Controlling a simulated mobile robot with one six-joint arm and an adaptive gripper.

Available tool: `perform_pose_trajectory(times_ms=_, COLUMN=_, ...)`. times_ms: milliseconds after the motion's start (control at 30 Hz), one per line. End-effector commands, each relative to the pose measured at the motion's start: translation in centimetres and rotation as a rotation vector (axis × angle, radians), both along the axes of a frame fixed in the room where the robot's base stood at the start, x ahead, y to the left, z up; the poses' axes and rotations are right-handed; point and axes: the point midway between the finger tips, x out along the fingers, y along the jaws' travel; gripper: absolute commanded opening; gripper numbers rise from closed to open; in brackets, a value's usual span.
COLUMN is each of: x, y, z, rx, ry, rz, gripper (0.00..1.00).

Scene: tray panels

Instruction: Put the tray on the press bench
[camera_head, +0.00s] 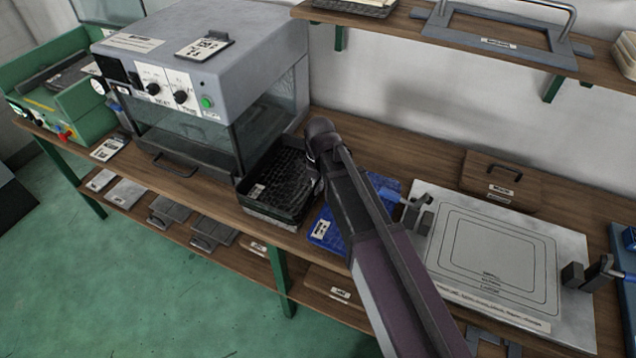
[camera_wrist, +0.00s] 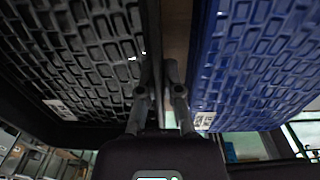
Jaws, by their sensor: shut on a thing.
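The black tray (camera_head: 250,207), with a textured cell-like floor and a small white label, is at the bench's front edge, right of the grey oven-like machine. A blue tray (camera_head: 327,238) is close to its right, partly hidden by my arm. My gripper (camera_wrist: 160,72) is between the two trays in the wrist view, shut, apparently on the side of the black tray (camera_wrist: 70,45). The blue tray (camera_wrist: 255,60) is beside the right finger; whether they touch is unclear. In the head view my wrist hides the fingertips. I cannot tell whether the black tray is lifted.
The grey machine (camera_head: 215,70) has a glass front. A pale plate (camera_head: 435,285) with nested outlines and clamps lies right of my arm. A wooden box (camera_head: 500,180) stands behind it. An upper shelf (camera_head: 400,30) overhangs the back; green equipment (camera_head: 60,90) is far left.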

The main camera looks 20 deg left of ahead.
Motion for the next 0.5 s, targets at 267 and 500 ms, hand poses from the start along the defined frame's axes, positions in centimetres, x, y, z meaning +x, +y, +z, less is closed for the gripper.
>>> perform_pose_trajectory(times_ms=267, x=-0.03, y=0.04, z=-0.29, rx=0.0, ry=0.0, rz=0.001, gripper=0.0)
perform_pose_trajectory(times_ms=500, x=-0.1, y=0.11, z=-0.52, rx=0.0, ry=0.001, rz=0.002, gripper=0.0)
